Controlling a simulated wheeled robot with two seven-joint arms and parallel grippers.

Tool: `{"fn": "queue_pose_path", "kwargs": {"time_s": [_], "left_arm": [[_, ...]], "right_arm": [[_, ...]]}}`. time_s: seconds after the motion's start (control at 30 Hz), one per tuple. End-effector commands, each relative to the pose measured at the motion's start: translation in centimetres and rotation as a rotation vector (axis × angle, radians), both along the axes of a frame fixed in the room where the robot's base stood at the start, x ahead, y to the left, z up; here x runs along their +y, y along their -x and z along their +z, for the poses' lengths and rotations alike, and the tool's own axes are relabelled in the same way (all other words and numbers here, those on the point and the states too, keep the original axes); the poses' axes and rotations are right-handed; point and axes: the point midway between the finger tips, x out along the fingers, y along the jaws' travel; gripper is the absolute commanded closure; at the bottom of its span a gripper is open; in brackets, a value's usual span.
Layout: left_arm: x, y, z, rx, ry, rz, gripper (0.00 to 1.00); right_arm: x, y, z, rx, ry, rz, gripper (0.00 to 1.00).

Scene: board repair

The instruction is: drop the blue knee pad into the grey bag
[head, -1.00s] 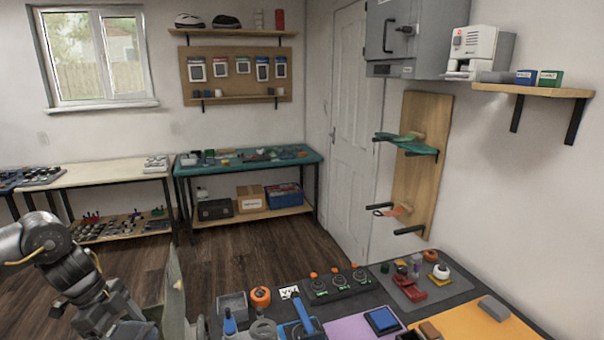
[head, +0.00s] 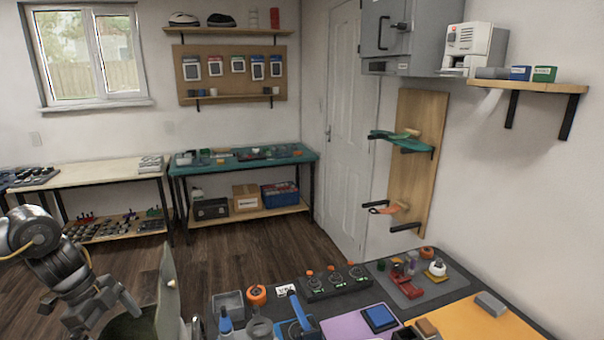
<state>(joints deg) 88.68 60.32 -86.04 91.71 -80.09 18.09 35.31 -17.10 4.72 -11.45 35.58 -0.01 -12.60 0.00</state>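An olive-grey bag (head: 168,290) stands at the bottom left with its mouth open and one side standing up; its lower part is cut off by the frame edge. My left gripper (head: 106,318) is at the bag's left rim, pointing down, with its fingers apart and nothing visible between them. I see no clear knee pad, and the bottom of the bag is hidden. A flat blue square thing (head: 380,318) lies on the purple mat (head: 345,325); I cannot tell whether it is a pad. My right gripper is not in view.
The dark workbench (head: 460,270) holds a grey bin (head: 228,304), an orange roll (head: 257,294), a black knob panel (head: 335,283), a red tool (head: 408,285) and an orange mat (head: 470,320). A green-topped bench (head: 245,160) stands behind. The wooden floor between is clear.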

Motion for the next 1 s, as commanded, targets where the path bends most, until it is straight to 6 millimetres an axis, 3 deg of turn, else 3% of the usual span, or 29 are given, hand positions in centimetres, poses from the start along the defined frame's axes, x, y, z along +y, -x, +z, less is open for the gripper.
{"fn": "queue_pose_path", "kwargs": {"time_s": [0.07,0.2,0.4,0.6,1.0], "left_arm": [[0.6,-0.1,1.3,-0.004,0.003,0.003,0.02],[1.7,-0.1,4.5,-0.005,0.000,0.003,0.02],[2.9,0.0,7.3,-0.002,0.000,0.002,0.02],[3.5,0.1,8.6,-0.001,0.001,0.001,0.02],[3.6,0.1,8.6,0.000,0.001,0.001,0.02]], "right_arm": [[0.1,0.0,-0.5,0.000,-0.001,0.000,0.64],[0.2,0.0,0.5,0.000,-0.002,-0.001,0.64],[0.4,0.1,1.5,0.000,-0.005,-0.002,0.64],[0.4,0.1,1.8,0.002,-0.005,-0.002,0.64],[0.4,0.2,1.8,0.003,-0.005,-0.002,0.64]]}}
